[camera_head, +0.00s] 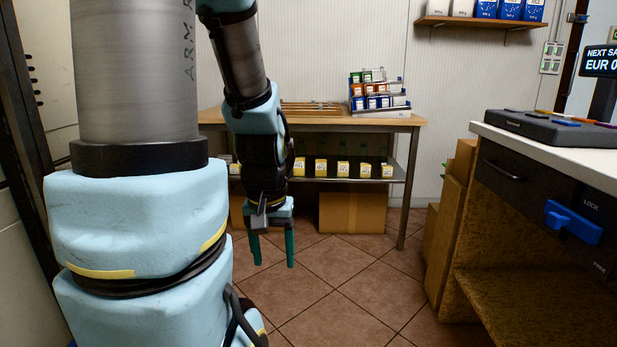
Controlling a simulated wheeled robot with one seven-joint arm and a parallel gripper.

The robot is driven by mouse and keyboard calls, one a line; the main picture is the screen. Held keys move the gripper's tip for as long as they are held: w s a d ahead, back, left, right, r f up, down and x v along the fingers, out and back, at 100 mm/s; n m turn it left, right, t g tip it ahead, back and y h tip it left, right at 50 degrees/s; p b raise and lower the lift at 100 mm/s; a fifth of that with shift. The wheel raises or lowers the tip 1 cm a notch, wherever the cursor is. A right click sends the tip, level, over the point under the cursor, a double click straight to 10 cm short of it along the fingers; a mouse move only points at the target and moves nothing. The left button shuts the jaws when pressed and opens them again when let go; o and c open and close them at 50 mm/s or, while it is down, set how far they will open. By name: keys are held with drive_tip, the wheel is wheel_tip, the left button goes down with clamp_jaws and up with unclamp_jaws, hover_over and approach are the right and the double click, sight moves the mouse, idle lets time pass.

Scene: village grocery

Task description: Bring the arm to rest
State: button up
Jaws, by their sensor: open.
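My gripper (272,250) hangs at the end of my arm, left of the picture's middle. Its two green fingers point down and stand apart, with nothing between them. It is in front of the wooden table (330,121) and appears clear of it. Large light-blue and grey links of my arm fill the left side and hide part of the table's left end.
A counter (560,153) with a blue lever (573,222) stands at right. Cartons (447,225) lean beside it. A tiered rack of small boxes (378,95) is on the table, with yellow packs (343,169) on its lower shelf. The tiled floor (350,285) between is clear.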

wheel_tip(320, 180, up, 24)
drive_tip(key=p, duration=2.1)
drive_tip(key=shift+f, duration=0.15)
